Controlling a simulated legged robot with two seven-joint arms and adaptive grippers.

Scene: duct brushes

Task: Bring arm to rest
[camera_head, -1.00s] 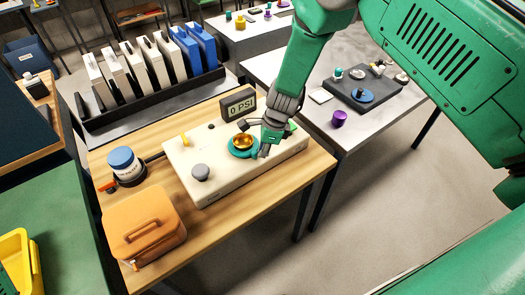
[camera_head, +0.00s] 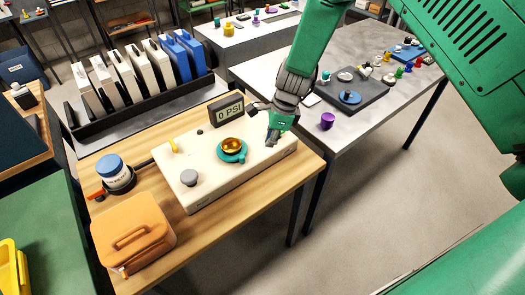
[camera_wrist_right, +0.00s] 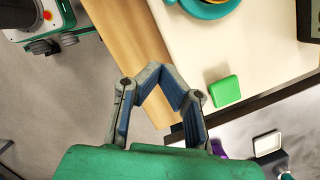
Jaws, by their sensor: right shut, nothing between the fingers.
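My right gripper (camera_head: 272,134) hangs above the right end of a cream test panel (camera_head: 240,178), apart from the teal ring with a gold dome (camera_head: 232,148). In the wrist view the fingers of my right gripper (camera_wrist_right: 163,72) meet at the tips and hold nothing. Beyond them are the panel's edge (camera_wrist_right: 240,45), a green square button (camera_wrist_right: 225,92) and part of the teal ring (camera_wrist_right: 208,8). My left gripper is not in view.
The panel sits on a wooden table (camera_head: 225,225) with a gauge reading 0 PSI (camera_head: 226,112), an orange case (camera_head: 133,232) and a blue-capped jar (camera_head: 113,172). A grey table (camera_head: 352,128) with a purple cup (camera_head: 327,121) stands to the right. Open floor (camera_head: 385,190) lies in front of it.

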